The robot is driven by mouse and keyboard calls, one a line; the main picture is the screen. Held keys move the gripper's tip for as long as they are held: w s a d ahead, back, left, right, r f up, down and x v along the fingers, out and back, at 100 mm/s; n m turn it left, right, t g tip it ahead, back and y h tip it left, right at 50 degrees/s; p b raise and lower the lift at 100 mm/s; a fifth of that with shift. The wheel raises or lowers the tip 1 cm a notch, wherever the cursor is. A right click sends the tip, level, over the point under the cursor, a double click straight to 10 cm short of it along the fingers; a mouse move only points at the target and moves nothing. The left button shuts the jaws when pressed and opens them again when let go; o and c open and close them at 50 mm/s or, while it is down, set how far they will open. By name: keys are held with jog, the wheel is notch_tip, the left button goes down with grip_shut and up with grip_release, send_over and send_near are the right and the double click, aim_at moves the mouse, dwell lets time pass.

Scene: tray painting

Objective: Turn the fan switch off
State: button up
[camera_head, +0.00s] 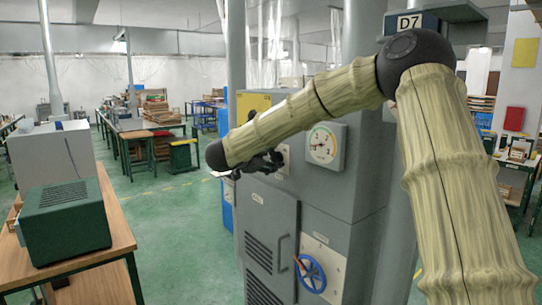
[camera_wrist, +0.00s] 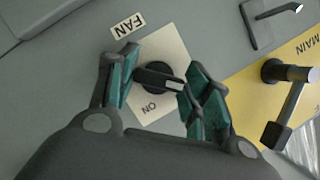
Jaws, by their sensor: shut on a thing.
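The fan switch is a dark round knob (camera_wrist: 152,79) with a pale pointer mark, on a cream plate (camera_wrist: 172,48) on the grey cabinet. A "FAN" label (camera_wrist: 128,25) is beside the plate, and "ON" is printed on it, upside down in the wrist view. The pale mark points right, away from "ON". No "OFF" lettering is visible. My gripper (camera_wrist: 157,76) is shut on the knob, with one teal-padded finger on each side. In the head view, my gripper (camera_head: 262,164) is at the cabinet front and partly hides the switch plate (camera_head: 283,157).
A yellow "MAIN" panel with a lever (camera_wrist: 288,98) is right of the switch in the wrist view, near the right finger. Another handle (camera_wrist: 270,24) is above. In the head view, a gauge (camera_head: 325,146) and a blue handwheel (camera_head: 311,273) are on the cabinet (camera_head: 345,205).

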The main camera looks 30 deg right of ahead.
jog(key=shift+f, duration=0.1)
dwell(0.3)
jog(key=o, duration=1)
jog(key=shift+o, duration=0.2)
jog(key=v, duration=1.2)
jog(key=shift+w, duration=0.1)
